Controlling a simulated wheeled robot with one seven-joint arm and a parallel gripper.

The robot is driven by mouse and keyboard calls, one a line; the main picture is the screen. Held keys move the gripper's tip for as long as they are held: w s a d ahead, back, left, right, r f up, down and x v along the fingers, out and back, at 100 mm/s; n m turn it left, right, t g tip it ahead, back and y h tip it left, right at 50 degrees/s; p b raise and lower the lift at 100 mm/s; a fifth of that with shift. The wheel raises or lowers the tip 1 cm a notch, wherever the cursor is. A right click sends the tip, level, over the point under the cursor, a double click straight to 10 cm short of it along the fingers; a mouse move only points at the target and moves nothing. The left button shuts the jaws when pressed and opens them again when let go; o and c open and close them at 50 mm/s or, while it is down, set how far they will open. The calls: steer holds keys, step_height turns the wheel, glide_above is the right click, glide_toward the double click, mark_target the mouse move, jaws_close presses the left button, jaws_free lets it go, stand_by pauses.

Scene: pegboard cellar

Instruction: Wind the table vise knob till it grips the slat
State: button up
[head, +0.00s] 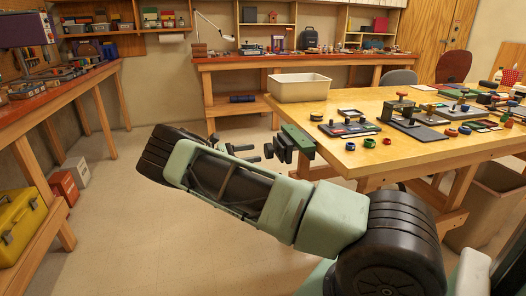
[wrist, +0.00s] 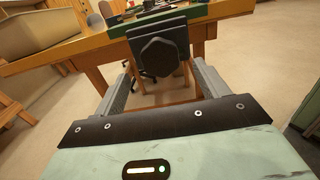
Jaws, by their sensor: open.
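The table vise (head: 284,147) is on the near left edge of the wooden table, with a dark jaw plate and a dark knob (head: 268,151) facing my arm. In the wrist view the knob (wrist: 160,58) is black and faceted, in front of the black jaw plate (wrist: 157,28). A long green piece (wrist: 192,18) lies behind the plate; I cannot tell whether it is the slat or part of the vise. My gripper (head: 246,152) is open and empty, its fingers either side of the knob's line, apart from it. The gap between jaw and slat is hidden.
The wooden table (head: 369,158) holds several small parts, dark trays and a cream bin (head: 300,87). A workbench (head: 19,118) stands at the left, with a yellow toolbox (head: 20,221) below it.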

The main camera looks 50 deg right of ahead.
mark_target(266, 151)
steer(key=shift+x, duration=2.5)
steer(key=c, duration=1)
